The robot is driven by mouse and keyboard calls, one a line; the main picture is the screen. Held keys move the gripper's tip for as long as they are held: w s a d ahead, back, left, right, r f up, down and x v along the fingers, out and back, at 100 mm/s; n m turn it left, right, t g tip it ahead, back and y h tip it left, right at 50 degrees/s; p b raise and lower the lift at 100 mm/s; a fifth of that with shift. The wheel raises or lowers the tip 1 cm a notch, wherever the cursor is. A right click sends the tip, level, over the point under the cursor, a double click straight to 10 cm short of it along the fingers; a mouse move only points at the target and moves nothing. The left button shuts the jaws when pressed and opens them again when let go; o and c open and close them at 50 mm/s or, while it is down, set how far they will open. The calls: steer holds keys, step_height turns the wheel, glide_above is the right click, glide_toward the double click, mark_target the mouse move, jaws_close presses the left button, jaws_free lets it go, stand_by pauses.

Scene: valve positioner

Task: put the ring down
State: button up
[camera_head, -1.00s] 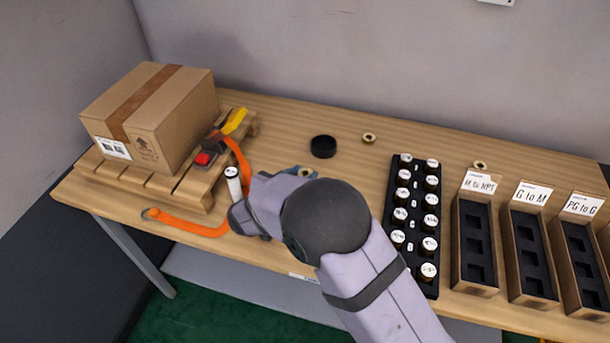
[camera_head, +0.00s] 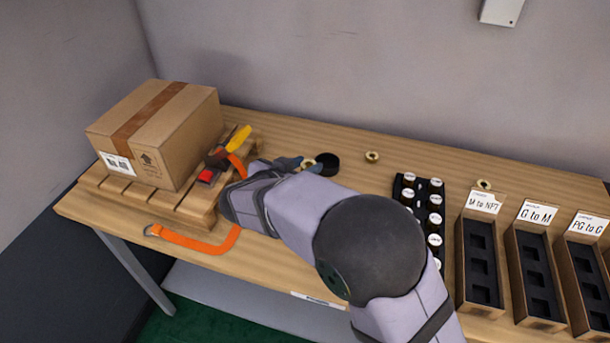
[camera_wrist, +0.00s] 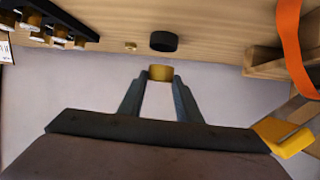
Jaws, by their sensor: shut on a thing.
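A brass ring (camera_head: 309,162) is held between the fingertips of my gripper (camera_head: 303,163), beside the black disc in the head view. In the wrist view the ring (camera_wrist: 160,72) sits between the two dark fingertips of my gripper (camera_wrist: 160,76), which are shut on it. Its height above the table is hard to tell. The black disc (camera_head: 328,163) lies on the wooden table (camera_head: 290,255); it also shows in the wrist view (camera_wrist: 163,41), apart from the ring.
Other brass rings lie on the table, one right of the disc (camera_head: 372,157) and one behind the labelled boxes (camera_head: 484,184). A cardboard box (camera_head: 155,130) on a pallet, with an orange strap (camera_head: 195,243), stands left. A black rack of capped bottles (camera_head: 409,180) is partly hidden by my arm.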

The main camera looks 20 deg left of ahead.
steer(key=shift+r+p, duration=2.55)
steer(key=shift+r, duration=0.2)
steer(key=shift+f, duration=0.1)
steer(key=w+d+f+m+g+h+b, duration=0.1)
steer(key=w+d+f+m+h, duration=0.1)
steer(key=d, duration=0.6)
steer(key=w+d+f+m+g+h+b, duration=0.1)
steer(key=w+d+f+m+h+b, duration=0.1)
steer(key=w+d, duration=0.4)
steer(key=w+d+f+m+h+b, duration=0.1)
steer(key=w+d+f, duration=0.3)
steer(key=d, duration=0.5)
steer(key=shift+w+d+f+m+g+h+b, duration=0.35)
steer(key=shift+w+m+g+h+b, duration=0.1)
steer(key=shift+b, duration=0.1)
steer(key=w+d+r, duration=0.1)
steer(key=w+r, duration=0.4)
steer(key=w, duration=0.2)
steer(key=shift+w+d+r+n+b, duration=0.15)
steer(key=shift+w+d+n+b, duration=0.1)
steer(key=shift+d+n+b, duration=0.1)
steer(key=shift+t+y, duration=0.25)
